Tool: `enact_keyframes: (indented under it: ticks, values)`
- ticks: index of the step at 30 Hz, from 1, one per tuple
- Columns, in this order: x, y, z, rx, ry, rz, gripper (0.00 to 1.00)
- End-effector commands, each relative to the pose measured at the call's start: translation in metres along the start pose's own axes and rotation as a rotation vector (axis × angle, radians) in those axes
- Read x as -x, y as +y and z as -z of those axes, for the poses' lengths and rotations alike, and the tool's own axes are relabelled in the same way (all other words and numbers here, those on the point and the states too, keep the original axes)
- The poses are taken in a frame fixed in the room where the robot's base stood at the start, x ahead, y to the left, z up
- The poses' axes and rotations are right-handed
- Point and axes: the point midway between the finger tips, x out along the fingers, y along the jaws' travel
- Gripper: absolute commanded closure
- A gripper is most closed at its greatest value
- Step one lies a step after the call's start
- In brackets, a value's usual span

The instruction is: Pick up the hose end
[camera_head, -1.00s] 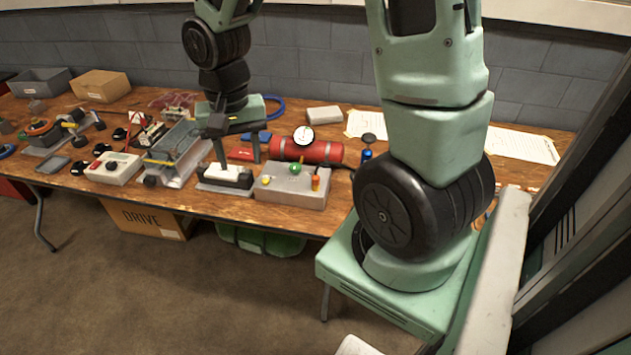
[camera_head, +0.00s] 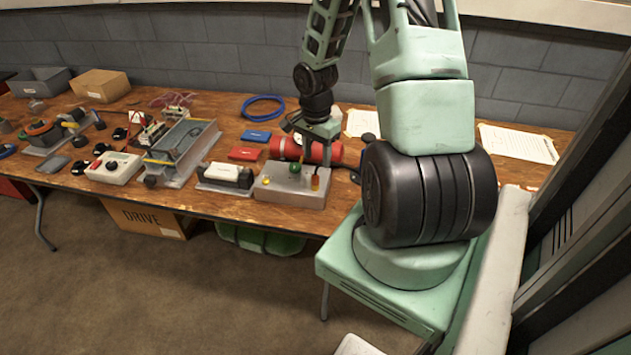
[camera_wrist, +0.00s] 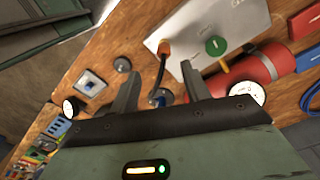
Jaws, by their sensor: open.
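A black hose (camera_wrist: 161,68) with an orange end piece (camera_wrist: 165,47) runs beside a light grey box (camera_wrist: 205,20) in the wrist view. The orange piece (camera_head: 315,183) also shows at the right of the grey box (camera_head: 277,190) in the head view. The hose leads down to a small blue fitting (camera_wrist: 165,97), partly hidden by my gripper. My gripper (camera_wrist: 161,72) is open and empty, its fingers on either side of the hose in the picture. In the head view, my gripper (camera_head: 312,152) is above the box's right part. I cannot tell how far the fingertips are from the hose.
A green knob (camera_wrist: 216,45) stands on the box. A red cylinder (camera_wrist: 252,70) with a white gauge (camera_wrist: 246,92) lies close by. A blue-centred plate (camera_wrist: 90,81) and a dark knob (camera_wrist: 122,63) are on the table. Papers (camera_head: 517,143) lie at the right.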

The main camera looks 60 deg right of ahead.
Motion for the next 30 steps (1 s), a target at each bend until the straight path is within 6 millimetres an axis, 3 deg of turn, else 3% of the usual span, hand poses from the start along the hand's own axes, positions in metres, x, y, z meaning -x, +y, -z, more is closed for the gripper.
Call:
enact_keyframes:
  ticks: [4,13,21,30]
  values:
    - [-0.027,0.0,-0.001,0.003,-0.001,-0.002,0.53]
    - [-0.048,-0.002,0.0,0.003,0.0,0.0,0.53]
    - [-0.084,-0.006,0.001,0.004,0.0,-0.002,0.53]
    - [-0.094,-0.007,0.002,0.002,0.001,0.001,0.53]
